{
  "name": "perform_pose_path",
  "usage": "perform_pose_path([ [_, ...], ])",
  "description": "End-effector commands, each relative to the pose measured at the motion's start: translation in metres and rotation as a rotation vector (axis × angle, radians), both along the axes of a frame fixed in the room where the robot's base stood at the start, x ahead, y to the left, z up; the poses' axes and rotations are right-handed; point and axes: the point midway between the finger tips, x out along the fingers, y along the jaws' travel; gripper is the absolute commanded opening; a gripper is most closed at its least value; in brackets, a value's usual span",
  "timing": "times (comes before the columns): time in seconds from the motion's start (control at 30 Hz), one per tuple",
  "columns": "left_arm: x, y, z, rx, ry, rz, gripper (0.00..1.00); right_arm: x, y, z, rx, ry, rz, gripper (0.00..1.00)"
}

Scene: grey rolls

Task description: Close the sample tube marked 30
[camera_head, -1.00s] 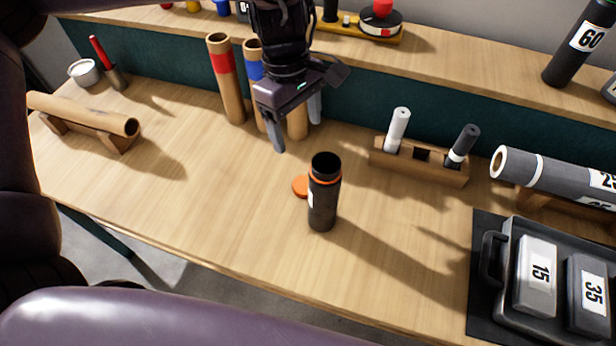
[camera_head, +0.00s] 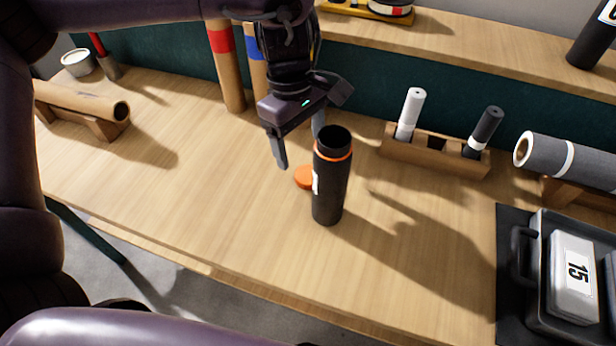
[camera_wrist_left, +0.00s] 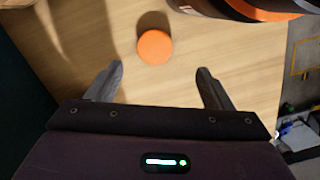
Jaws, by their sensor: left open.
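The sample tube (camera_head: 331,180) is black with an orange ring near its open top, and it stands upright on the table. A white label shows on its left edge, but its number is turned out of view. The tube also shows partly at the top of the left wrist view (camera_wrist_left: 240,8). The orange cap (camera_head: 304,177) lies on the table just behind and left of the tube. It shows whole in the left wrist view (camera_wrist_left: 154,47), ahead of the fingers. My left gripper (camera_head: 300,152) is open and empty, pointing down above the table near the cap. My right gripper is not seen.
A wooden holder (camera_head: 435,156) with a white and a dark marker stands to the right. A black tray (camera_head: 522,250) with a block marked 15 is at the lower right. Cardboard tubes (camera_head: 226,70) stand behind the gripper. The table's front left is clear.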

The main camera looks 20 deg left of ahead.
Motion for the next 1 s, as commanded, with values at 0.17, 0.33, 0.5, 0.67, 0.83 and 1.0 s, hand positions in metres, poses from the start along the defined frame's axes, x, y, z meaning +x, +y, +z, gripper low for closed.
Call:
perform_pose_path([
  [0.17,0.000,0.000,-0.001,0.000,0.001,0.000,0.74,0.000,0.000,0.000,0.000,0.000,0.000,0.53],
  [0.33,-0.001,-0.002,-0.016,0.001,0.003,0.000,0.74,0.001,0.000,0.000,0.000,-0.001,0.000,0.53],
  [0.5,-0.001,-0.003,-0.026,0.000,0.000,-0.001,0.74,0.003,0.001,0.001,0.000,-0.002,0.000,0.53],
  [0.67,-0.001,-0.003,-0.026,0.000,0.000,0.000,0.74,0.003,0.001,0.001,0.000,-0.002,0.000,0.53],
  [0.83,0.002,-0.005,-0.038,0.002,0.001,0.000,0.74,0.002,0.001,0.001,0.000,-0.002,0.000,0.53],
  [1.0,0.004,-0.009,-0.065,0.002,0.002,0.000,0.74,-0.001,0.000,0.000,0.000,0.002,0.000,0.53],
])
